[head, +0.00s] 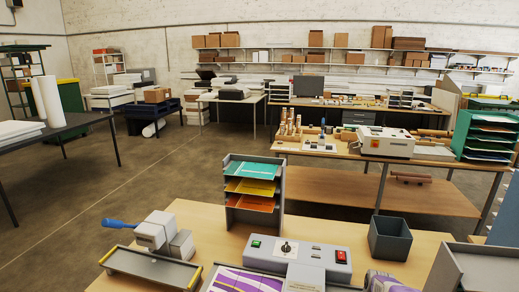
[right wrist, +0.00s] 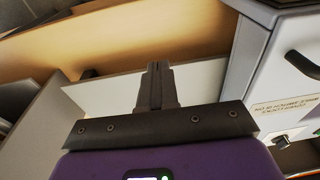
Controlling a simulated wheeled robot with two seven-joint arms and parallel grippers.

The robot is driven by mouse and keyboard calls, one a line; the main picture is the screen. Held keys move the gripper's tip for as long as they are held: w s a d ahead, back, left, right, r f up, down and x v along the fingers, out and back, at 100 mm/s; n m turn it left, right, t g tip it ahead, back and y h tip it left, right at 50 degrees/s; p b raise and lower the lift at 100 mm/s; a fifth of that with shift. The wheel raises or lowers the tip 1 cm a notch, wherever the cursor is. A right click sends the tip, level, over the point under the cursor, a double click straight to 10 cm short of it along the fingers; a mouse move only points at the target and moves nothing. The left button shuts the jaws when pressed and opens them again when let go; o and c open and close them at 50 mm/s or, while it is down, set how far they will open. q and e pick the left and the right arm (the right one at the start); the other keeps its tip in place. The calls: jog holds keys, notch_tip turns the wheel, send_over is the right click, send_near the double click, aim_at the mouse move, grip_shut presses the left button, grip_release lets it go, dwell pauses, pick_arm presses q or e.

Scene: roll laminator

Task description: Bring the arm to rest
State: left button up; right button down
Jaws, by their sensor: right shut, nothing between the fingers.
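My right gripper (right wrist: 156,72) is shut and empty in the right wrist view, its two dark fingers together in front of the purple wrist. A purple and grey part of my right arm (head: 386,282) shows at the bottom of the head view, beside the laminator. The grey roll laminator (head: 312,266) stands on the front wooden table, with a green switch, a knob and a red switch on its panel. A purple and white patterned sheet (head: 240,281) lies at its front left. My left gripper is out of view.
On the front table (head: 205,218) stand a blue-handled device (head: 158,232) on a grey tray, a sorter (head: 254,187) with coloured sheets, a grey bin (head: 389,238) and a grey open tray (head: 482,267). A pale box with a black handle (right wrist: 302,64) is near the right gripper.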

jog(key=f, duration=0.2)
jog(key=s+a+f+b, duration=0.1)
jog(key=f, duration=0.2)
jog(key=s+a+f, duration=0.1)
jog(key=f, duration=0.1)
jog(key=shift+s+a+f+b, duration=0.15)
jog(key=shift+a+b, duration=0.05)
jog(key=shift+b, duration=0.15)
jog(key=s+a+f+y+b, duration=0.1)
jog(key=s+a+f+b, duration=0.2)
jog(key=s+a+f, duration=0.45)
jog(key=s+a+f+y+b, duration=0.1)
jog(key=s+a+f+b, duration=0.3)
jog(key=f, duration=0.6)
jog(key=s+a+f+y+b, duration=0.1)
jog(key=s+a+f+b, duration=0.1)
jog(key=s, duration=0.5)
jog(key=s+a+f+y+b, duration=0.1)
jog(key=s+a+f+b, duration=0.1)
jog(key=s+a+f, duration=0.2)
jog(key=s+a, duration=0.2)
jog(key=s, duration=0.2)
jog(key=shift+s+a+g, duration=0.2)
jog(key=shift+a+g, duration=0.15)
jog(key=shift+g, duration=0.05)
